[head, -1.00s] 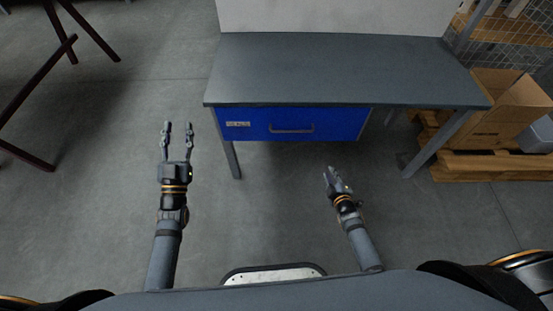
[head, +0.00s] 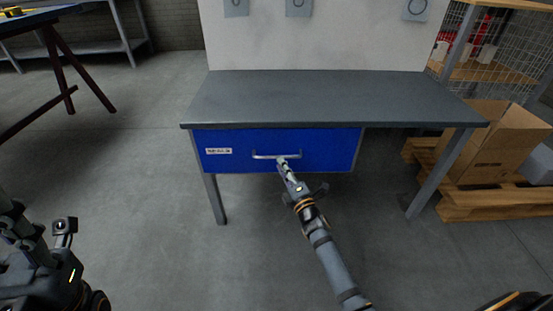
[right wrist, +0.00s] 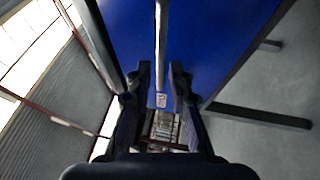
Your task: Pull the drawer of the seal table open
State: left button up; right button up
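The seal table (head: 330,95) stands ahead, with a grey top and grey legs. Its blue drawer (head: 225,163) sits under the left part of the top and looks shut. A grey bar handle (head: 262,156) runs across the drawer front. My right gripper (head: 284,164) is at the right part of the handle. In the right wrist view the handle (right wrist: 162,40) runs upright between the line of the two fingers (right wrist: 162,80), which stand apart with gaps beside it. Part of my left arm is close at the lower left; its fingers are not clear.
A cardboard box (head: 500,140) on a wooden pallet (head: 490,203) stands right of the table, by a wire cage (head: 490,55). A dark red trestle (head: 62,75) is at the far left. The floor (head: 150,200) before the table is clear.

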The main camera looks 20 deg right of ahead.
aim_at(277, 157)
jog(key=shift+x, duration=2.4)
grip_shut()
